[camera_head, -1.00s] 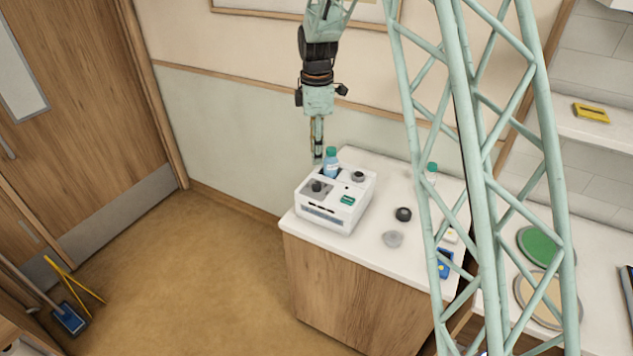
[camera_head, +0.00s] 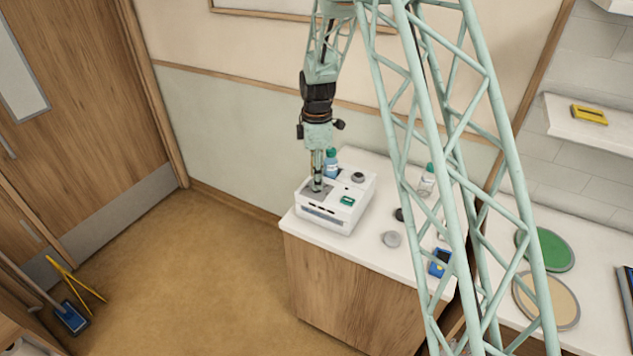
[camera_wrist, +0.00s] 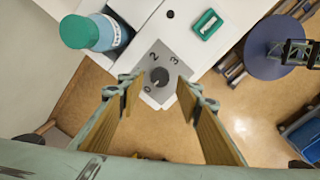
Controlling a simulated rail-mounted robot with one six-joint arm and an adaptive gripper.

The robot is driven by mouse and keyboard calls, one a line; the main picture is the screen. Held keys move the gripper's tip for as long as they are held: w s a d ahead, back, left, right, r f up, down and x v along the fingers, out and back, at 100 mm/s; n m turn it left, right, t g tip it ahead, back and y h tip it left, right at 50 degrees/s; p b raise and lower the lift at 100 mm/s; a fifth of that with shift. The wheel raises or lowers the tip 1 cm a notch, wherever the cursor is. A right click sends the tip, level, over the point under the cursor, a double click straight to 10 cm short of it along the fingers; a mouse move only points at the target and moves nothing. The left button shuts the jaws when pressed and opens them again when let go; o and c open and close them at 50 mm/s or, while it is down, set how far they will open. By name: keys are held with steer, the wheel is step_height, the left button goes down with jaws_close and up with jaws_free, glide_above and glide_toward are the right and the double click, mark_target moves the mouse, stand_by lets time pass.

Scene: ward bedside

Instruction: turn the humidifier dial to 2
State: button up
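The humidifier (camera_head: 345,214) is a white box on the bedside cabinet, with a green display and a grey dial plate. I cannot tell for sure which mark the knob points to. My gripper (camera_head: 317,187) is directly above the dial, pointing down. In the wrist view my gripper (camera_wrist: 155,88) is open, with its two fingers on either side of the knob and a gap to each. Whether the tips reach knob height is unclear.
A blue bottle with a green cap (camera_head: 331,163) stands at the humidifier's back, close to my gripper. A grey disc (camera_head: 391,239), a clear bottle (camera_head: 427,180) and a blue device (camera_head: 439,263) are on the cabinet to the right.

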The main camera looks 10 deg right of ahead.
steer(key=shift+f, duration=1.3)
steer(key=c, duration=0.8)
